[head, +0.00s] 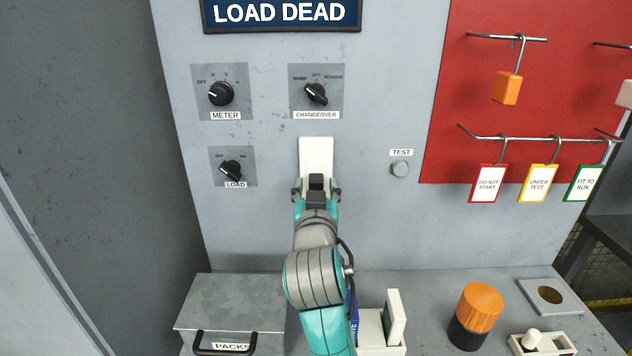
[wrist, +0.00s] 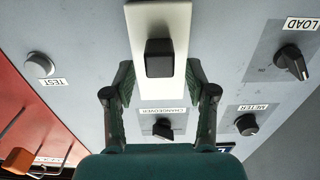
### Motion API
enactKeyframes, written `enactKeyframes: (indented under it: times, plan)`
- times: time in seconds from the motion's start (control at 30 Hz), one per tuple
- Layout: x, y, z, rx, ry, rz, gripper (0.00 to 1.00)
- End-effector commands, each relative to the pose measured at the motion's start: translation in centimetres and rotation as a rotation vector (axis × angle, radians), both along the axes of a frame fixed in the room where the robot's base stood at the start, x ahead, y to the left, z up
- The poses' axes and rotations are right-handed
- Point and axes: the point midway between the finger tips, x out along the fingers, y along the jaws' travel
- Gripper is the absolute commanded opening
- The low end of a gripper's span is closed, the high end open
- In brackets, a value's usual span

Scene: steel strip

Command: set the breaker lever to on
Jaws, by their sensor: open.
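The breaker is a tall white plate (head: 316,152) on the grey panel, and it also shows in the wrist view (wrist: 160,20). Its black lever (wrist: 160,58) is a blocky knob sticking out of the plate, away from the plate end nearest the changeover switch. My gripper (head: 317,192) is in front of the lower part of the plate and hides some of it. In the wrist view my gripper (wrist: 159,78) is open, with one finger toward each side of the plate. Nothing is held. I cannot tell how far the fingertips are from the lever.
The panel holds the meter knob (head: 221,93), changeover knob (head: 316,93), load knob (head: 231,170) and test button (head: 400,169). A red board (head: 540,90) with hooks and tags is at right. The bench below carries a packs box (head: 230,303) and an orange-black cylinder (head: 476,315).

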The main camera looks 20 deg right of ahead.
Motion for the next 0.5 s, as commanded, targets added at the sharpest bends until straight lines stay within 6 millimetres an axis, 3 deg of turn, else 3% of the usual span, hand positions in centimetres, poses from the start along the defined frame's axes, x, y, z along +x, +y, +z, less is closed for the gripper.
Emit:
enactKeyframes:
  times: [0.2, 0.5]
  plan:
    - [2.1, -0.7, 0.0, -0.001, 0.0, -0.001, 0.56]
    - [2.6, -0.8, 0.0, -0.001, 0.0, 0.0, 0.56]
